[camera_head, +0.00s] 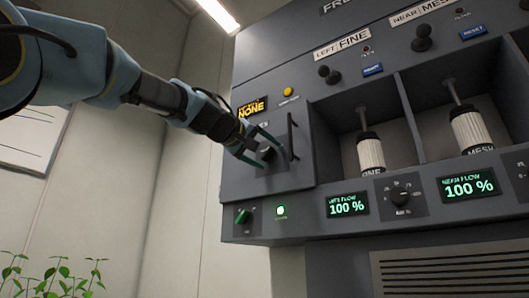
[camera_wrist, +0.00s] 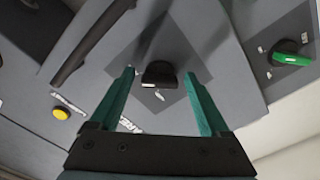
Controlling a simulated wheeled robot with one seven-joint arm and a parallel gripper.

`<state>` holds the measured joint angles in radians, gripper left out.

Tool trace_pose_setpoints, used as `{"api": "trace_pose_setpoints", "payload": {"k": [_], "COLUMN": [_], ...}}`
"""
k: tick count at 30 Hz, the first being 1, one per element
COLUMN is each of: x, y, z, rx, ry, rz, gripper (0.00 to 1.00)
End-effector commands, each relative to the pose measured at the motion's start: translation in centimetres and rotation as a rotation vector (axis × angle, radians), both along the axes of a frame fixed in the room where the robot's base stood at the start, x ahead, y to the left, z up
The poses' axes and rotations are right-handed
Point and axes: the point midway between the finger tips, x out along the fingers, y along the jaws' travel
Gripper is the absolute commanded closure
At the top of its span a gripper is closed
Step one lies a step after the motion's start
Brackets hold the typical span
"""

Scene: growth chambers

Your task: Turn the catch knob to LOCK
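The catch knob (camera_wrist: 159,75) is a small black knob on a dark square plate on the grey cabinet door. In the wrist view it sits between the two green fingers of my gripper (camera_wrist: 160,85), with a gap on each side. In the head view my gripper (camera_head: 268,151) reaches to the door from the left, and its fingers partly hide the knob (camera_head: 267,153). The fingers are open. The label by the knob is too small to read.
A black vertical handle (camera_head: 292,137) stands just right of the knob. A green knob (camera_head: 243,216) is below, and a yellow button (camera_head: 288,91) and a display reading NONE (camera_head: 252,107) are above. Bays with white cartridges (camera_head: 371,153) lie to the right.

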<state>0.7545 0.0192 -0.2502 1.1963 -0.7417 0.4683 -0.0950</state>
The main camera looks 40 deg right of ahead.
Motion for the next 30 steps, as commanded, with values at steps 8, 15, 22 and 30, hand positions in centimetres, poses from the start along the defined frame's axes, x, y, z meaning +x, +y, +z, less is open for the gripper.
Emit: {"api": "trace_pose_setpoints", "payload": {"k": [8, 15, 22, 30], "x": [0.01, 0.02, 0.02, -0.01], "y": [0.02, 0.02, 0.02, 0.02], "z": [0.0, -0.01, -0.01, 0.06], "rx": [0.0, 0.0, 0.0, -0.013], "ry": [0.0, 0.0, 0.001, 0.049], "rz": [0.0, 0.0, 0.001, 0.0], "gripper": [0.53, 0.8, 0.98, 0.98]}}
